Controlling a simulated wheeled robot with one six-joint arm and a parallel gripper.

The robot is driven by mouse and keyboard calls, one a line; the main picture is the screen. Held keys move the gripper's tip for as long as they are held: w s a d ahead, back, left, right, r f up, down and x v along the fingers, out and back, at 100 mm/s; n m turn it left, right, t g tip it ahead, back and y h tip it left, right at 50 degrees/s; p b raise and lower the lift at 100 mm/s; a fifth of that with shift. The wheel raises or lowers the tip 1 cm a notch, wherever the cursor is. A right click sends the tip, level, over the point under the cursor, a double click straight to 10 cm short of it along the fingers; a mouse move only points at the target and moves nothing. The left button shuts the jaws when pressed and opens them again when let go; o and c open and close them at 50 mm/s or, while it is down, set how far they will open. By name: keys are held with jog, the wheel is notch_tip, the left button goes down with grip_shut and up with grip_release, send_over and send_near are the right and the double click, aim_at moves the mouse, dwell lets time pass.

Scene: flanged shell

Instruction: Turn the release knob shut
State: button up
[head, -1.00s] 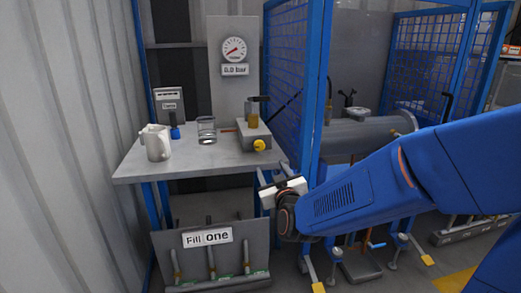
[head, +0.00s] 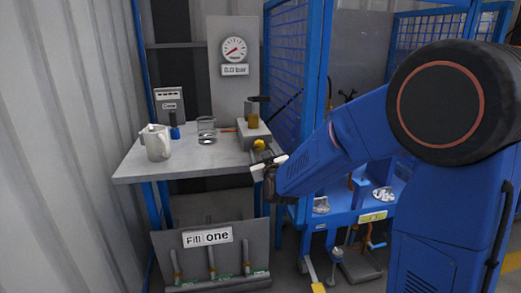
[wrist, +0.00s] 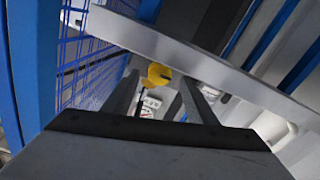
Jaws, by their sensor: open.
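The yellow release knob (head: 259,145) sits on the front of a small grey block (head: 252,132) at the table's right front edge. In the wrist view the knob (wrist: 158,74) shows beyond my fingertips, between the two fingers. My gripper (head: 261,156) is open and empty, just in front of and slightly below the knob in the head view. The wrist view (wrist: 158,88) shows the fingers apart on either side of the line to the knob. I cannot tell whether a finger touches it.
A grey table (head: 190,162) holds a white jug (head: 155,143), a glass beaker (head: 206,131) and a small labelled box (head: 169,105). A round gauge (head: 234,50) hangs behind. Blue mesh fencing (head: 287,75) stands right. A "Fill one" panel (head: 207,238) is below.

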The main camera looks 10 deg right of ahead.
aim_at(260, 147)
jog(key=shift+w+a, duration=0.1)
jog(key=shift+w, duration=1.6)
jog(key=shift+c, duration=0.7)
jog(key=c, duration=0.9)
jog(key=m, duration=0.8)
jog(key=shift+m, duration=0.3)
